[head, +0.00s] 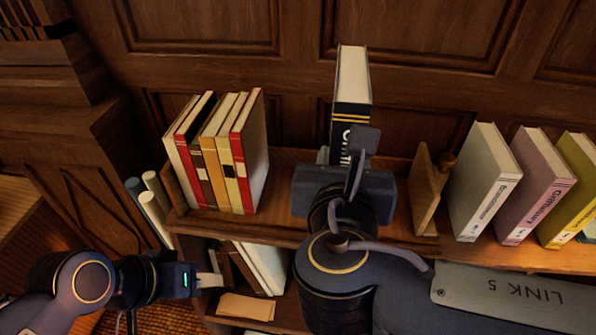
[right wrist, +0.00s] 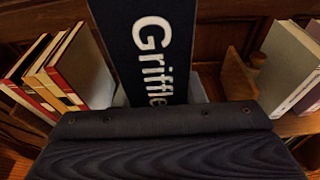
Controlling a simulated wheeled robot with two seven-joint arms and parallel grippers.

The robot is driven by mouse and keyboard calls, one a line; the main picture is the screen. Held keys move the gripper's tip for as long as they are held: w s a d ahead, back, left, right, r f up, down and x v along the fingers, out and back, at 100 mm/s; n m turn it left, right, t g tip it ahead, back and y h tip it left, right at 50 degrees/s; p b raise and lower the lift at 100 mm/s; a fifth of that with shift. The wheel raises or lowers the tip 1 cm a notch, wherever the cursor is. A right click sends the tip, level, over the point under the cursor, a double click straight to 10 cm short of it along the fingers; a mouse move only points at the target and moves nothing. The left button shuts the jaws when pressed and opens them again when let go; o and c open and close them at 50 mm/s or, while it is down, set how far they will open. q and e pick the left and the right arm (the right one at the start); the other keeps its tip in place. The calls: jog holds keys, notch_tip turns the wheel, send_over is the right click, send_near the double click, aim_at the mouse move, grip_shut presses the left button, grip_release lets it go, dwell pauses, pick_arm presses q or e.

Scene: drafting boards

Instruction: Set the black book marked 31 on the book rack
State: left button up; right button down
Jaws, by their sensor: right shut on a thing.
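My right gripper (head: 343,168) is shut on a dark book (head: 351,95), whose pale page edges face up. The book is upright, between the row of books and the right end board of the wooden book rack (head: 290,168). In the right wrist view the dark spine (right wrist: 153,50) reads "Griffle" in white letters; no number 31 shows. The gripper hides the book's lower part, so I cannot tell whether it touches the rack. My left gripper (head: 208,280) is low at the left, near the lower shelf; its jaws are unclear.
Several red, brown and cream books (head: 222,150) fill the rack's left part. The rack's right end board (head: 428,188) has a round knob beside it. Grey (head: 482,182), pink (head: 535,187) and yellow books stand farther right. Rolled tubes (head: 152,210) stand at the left.

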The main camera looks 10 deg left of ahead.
jog(key=shift+w+a+r, duration=0.1)
jog(key=shift+w+a, duration=0.1)
jog(key=shift+w, duration=0.15)
jog(key=w+a+f, duration=0.9)
jog(key=f, duration=0.3)
jog(key=shift+w+a+f+p, duration=0.25)
jog(key=shift+w+f+p, duration=0.05)
jog(key=shift+w+f, duration=0.1)
jog(key=shift+f, duration=0.25)
jog(key=c, duration=0.9)
grip_release()
